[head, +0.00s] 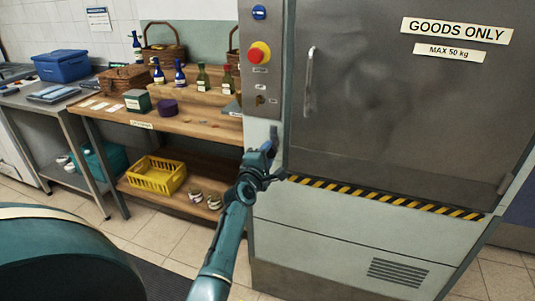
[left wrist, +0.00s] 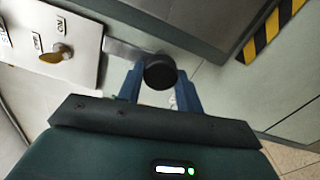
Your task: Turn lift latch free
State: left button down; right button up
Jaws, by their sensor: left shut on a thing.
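The lift latch shows in the left wrist view as a flat metal bar (left wrist: 128,50) ending in a dark round knob (left wrist: 160,72). The bar runs from beside the control panel to the knob. My left gripper (left wrist: 160,88) has its blue fingers on both sides of the knob and is shut on it. In the head view my left gripper (head: 266,150) is at the lift's left front edge, below the panel, and mostly hides the latch. The lift door (head: 400,110) is closed. My right gripper is not in view.
The control panel (head: 260,60) has a red button (head: 259,53); its brass key switch (left wrist: 56,53) is close to the left gripper. A door handle (head: 310,82) stands out from the door. A wooden shelf (head: 190,122) with bottles and baskets stands to the left.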

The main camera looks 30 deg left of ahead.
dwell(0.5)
pick_arm(q)
jog(key=c, duration=0.9)
grip_release()
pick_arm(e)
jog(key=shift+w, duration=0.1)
pick_arm(q)
jog(key=shift+s, duration=0.2)
jog(key=p+v, duration=0.4)
jog(key=v, duration=0.8)
jog(key=shift+s+d, duration=0.1)
jog(key=shift+s, duration=0.3)
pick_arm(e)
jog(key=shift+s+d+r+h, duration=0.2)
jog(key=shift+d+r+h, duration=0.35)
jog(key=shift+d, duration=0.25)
